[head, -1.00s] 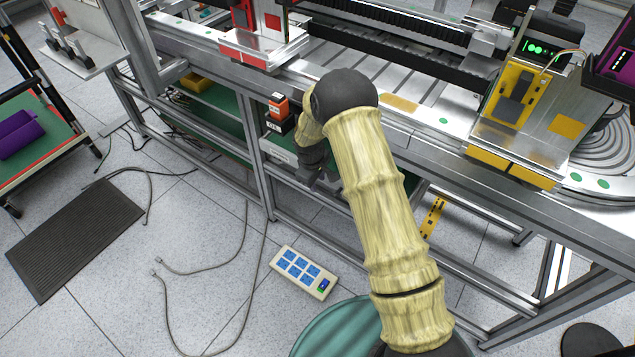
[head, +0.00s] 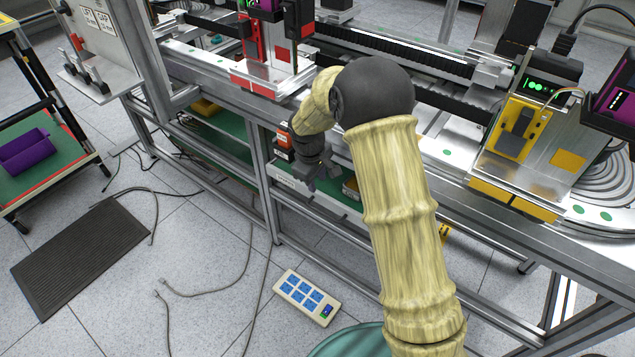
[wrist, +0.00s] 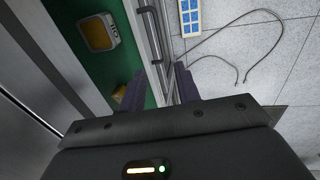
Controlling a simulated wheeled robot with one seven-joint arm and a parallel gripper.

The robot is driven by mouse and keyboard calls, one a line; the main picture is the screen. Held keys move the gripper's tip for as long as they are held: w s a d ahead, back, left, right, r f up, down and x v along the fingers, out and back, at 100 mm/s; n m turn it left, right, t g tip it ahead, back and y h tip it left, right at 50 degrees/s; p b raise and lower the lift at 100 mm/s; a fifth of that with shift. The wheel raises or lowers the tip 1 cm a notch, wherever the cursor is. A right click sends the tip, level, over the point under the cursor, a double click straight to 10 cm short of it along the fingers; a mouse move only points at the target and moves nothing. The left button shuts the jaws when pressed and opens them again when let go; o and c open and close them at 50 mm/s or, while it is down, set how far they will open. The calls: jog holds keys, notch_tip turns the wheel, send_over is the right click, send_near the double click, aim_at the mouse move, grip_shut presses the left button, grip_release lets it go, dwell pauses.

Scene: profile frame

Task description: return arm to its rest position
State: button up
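My arm reaches from the bottom right of the head view up to the workbench edge and bends down to the left there. My gripper (head: 320,178) hangs beside the front frame of the bench, near the lower shelf (head: 225,137). In the wrist view, the two dark fingers of my gripper (wrist: 160,90) stand apart, so it is open. Nothing is held between them. A metal rail of the bench runs behind the gap between them. My forearm hides part of the bench front and shelf.
The aluminium bench rail (head: 480,208) runs close by my arm. Orange and black boxes (head: 284,140) stand on the shelf near my gripper. A power strip (head: 305,297), loose cables (head: 205,293) and a dark mat (head: 80,255) lie on the floor. A cart with a purple bin (head: 25,150) stands left.

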dwell(0.4)
jog(key=s+d+r+m, duration=0.3)
jog(key=s+d+m, duration=0.15)
jog(key=s, duration=0.35)
jog(key=s+d+r+m+y, duration=0.1)
jog(key=s+d+r+m, duration=0.2)
jog(key=s+d, duration=0.35)
jog(key=s+d+r+m, duration=0.3)
jog(key=s+r, duration=0.1)
jog(key=s, duration=0.6)
notch_tip(320, 180, up, 17)
jog(key=p, duration=1.8)
jog(key=shift+w+a+r+t, duration=0.15)
jog(key=shift+w+a+t, duration=0.05)
jog(key=shift+t, duration=0.2)
